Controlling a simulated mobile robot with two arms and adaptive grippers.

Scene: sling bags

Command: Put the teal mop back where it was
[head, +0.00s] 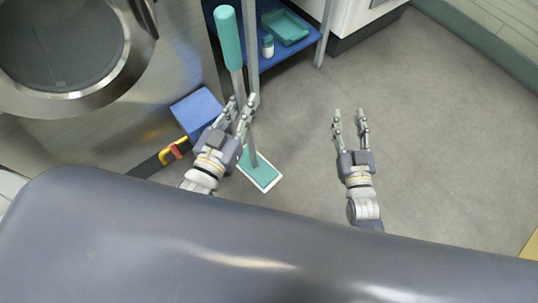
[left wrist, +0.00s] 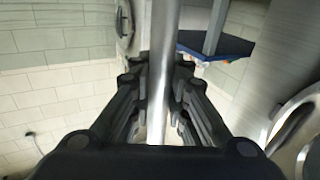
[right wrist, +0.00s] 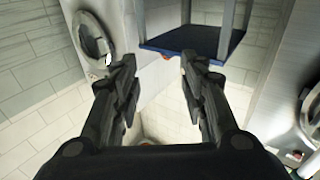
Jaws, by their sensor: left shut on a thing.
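The teal mop stands nearly upright in the head view, with a teal grip (head: 228,38) at the top, a grey pole and a flat teal head (head: 259,171) with a white edge low by the floor. My left gripper (head: 241,103) is shut on the mop's pole. In the left wrist view the pole (left wrist: 162,70) runs between the fingers of the left gripper (left wrist: 160,75). My right gripper (head: 348,113) is open and empty over the bare floor. In the right wrist view the right gripper (right wrist: 158,70) has nothing between its fingers. Whether the mop head touches the floor, I cannot tell.
A steel machine with a round door (head: 60,45) stands at the left. A blue shelf rack (head: 277,59) holds a teal tray (head: 285,26) and a small bottle (head: 268,46). A blue box (head: 196,108) and a yellow-red handle (head: 174,151) are beside the left arm. Floor at right is clear.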

